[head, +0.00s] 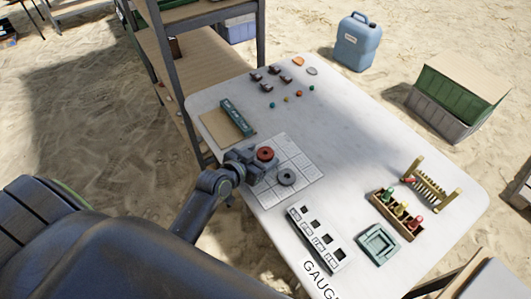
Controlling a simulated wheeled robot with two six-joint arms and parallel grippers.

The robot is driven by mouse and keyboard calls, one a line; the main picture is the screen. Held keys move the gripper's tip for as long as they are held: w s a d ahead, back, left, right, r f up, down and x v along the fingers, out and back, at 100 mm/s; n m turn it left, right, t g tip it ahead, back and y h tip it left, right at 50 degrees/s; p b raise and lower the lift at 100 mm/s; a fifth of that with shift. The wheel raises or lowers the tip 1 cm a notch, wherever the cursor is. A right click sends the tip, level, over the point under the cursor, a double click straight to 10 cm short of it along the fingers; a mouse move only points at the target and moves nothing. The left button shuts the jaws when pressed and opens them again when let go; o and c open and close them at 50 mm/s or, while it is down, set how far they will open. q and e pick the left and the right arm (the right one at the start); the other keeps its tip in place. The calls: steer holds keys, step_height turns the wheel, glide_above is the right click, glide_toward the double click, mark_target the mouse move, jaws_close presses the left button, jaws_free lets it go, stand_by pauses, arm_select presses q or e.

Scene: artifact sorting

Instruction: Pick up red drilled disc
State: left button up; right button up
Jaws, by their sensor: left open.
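The red drilled disc (265,154) lies on the white gridded sheet (291,152), near its upper left part, with a dark hole in its middle. A dark grey drilled disc (286,177) lies lower right of it on the same sheet. My left gripper (252,165) is at the sheet's left edge, just lower left of the red disc, with its jaws open. Whether a finger touches the red disc is too small to tell. My right gripper is not in view.
A teal box (236,117) lies on a tan board behind the sheet. Small dark pieces and coloured beads sit at the table's far end. A slotted gauge block (319,240), a green square tray (378,244), a peg holder (398,214) and a wooden rack (431,184) stand to the right.

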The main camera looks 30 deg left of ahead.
arm_select(q)
steer(key=c, duration=1.1)
steer(key=shift+o, duration=0.2)
